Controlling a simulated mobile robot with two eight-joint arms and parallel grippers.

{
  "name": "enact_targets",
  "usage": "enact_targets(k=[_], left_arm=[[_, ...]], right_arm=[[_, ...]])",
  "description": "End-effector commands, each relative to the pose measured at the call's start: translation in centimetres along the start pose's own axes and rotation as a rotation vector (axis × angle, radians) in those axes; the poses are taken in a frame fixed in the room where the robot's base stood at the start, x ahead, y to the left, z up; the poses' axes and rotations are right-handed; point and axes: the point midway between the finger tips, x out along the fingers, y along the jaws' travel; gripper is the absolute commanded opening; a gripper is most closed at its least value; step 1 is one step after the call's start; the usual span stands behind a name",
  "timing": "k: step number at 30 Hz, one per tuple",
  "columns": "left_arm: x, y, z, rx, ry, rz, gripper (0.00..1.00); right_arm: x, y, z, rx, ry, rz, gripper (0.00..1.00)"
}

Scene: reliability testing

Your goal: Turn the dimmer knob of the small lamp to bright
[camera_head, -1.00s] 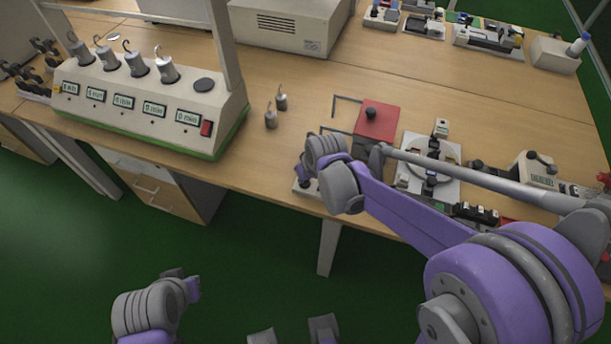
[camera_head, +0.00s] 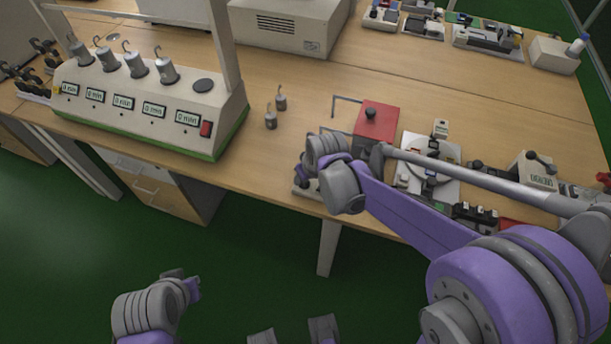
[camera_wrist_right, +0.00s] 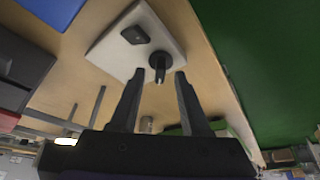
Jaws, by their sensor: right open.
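In the right wrist view, a pale plate (camera_wrist_right: 115,45) carries an upright dark knob (camera_wrist_right: 158,62) and a flat black piece (camera_wrist_right: 135,35). My right gripper (camera_wrist_right: 159,74) is open, its two fingers apart on either side of the knob with a gap visible on both sides. I cannot tell how far the fingertips are from it in depth. In the head view, part of the pale plate (camera_head: 305,191) shows at the table's front edge, mostly hidden by my right wrist. No lamp head can be made out. Part of my left arm shows low at the left; its gripper cannot be made out.
A red-topped box (camera_head: 378,122) stands just behind my right wrist, and a white plate with a round device (camera_head: 415,185) is right of it. Two small hooked weights (camera_head: 271,119) and a timer unit (camera_head: 160,115) stand to the left.

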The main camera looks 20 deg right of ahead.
Motion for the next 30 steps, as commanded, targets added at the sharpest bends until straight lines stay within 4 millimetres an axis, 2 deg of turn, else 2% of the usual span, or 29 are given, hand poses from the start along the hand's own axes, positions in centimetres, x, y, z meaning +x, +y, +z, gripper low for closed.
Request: enact_targets(k=[12,15,20,28,30], left_arm=[[-1.1,0.0,-0.7,0.000,0.004,0.000,0.00],[-1.3,0.0,-0.8,0.000,0.005,0.000,0.00],[-1.4,0.0,-0.9,0.000,0.006,0.000,0.00],[-1.4,0.0,-0.9,0.000,0.006,0.000,0.00],[-1.4,0.0,-0.9,0.000,0.006,0.000,0.00]], right_arm=[[-7.8,0.0,0.0,0.001,0.000,0.000,0.46],[-9.2,0.0,0.0,0.001,0.000,0.000,0.46],[-10.3,0.0,0.0,0.000,0.000,0.000,0.46],[-10.4,0.0,0.0,0.000,0.000,0.000,0.46],[-10.4,0.0,0.0,-0.003,-0.002,0.001,0.35]])
